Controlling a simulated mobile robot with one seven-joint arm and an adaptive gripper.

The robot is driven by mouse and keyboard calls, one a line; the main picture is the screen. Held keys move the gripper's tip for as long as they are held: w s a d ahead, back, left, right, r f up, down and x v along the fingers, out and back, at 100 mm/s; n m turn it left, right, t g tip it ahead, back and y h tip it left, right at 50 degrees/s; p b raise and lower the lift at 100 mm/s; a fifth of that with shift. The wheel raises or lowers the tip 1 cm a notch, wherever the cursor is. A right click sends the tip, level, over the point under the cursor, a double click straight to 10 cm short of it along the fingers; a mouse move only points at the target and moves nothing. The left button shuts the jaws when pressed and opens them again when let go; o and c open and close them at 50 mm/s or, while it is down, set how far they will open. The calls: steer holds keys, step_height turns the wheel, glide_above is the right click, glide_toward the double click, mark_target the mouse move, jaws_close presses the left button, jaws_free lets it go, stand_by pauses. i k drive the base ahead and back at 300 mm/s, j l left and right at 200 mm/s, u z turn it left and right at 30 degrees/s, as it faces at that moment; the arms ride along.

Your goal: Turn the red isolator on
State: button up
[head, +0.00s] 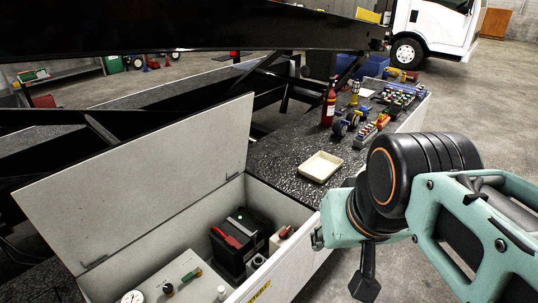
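In the head view an open locker (287,271) at the lower middle holds a black battery (240,262) with a red part (226,238) lying across its top. Right of the battery is a small pale box with a red piece on top (285,232), which looks like the red isolator. It is too small to tell which way its handle is turned. My arm fills the lower right, outside the locker and apart from the red piece. A black part hanging beneath the arm may be my gripper (365,286). Its fingers cannot be made out, nor whether they are open.
The locker's pale lid (140,190) stands raised at the left. A panel with a gauge (133,297) and knobs lies at the locker's front. The black deck (285,165) holds a cream tray (322,166), a red extinguisher (329,105) and several tools. A dark beam crosses above.

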mark_target(284, 234)
steer(key=i+l, duration=0.35)
steer(key=i+l+z, duration=0.1)
steer(key=i+l, duration=0.25)
steer(key=i, duration=0.2)
steer(key=i+l, duration=0.3)
steer(key=i, duration=0.15)
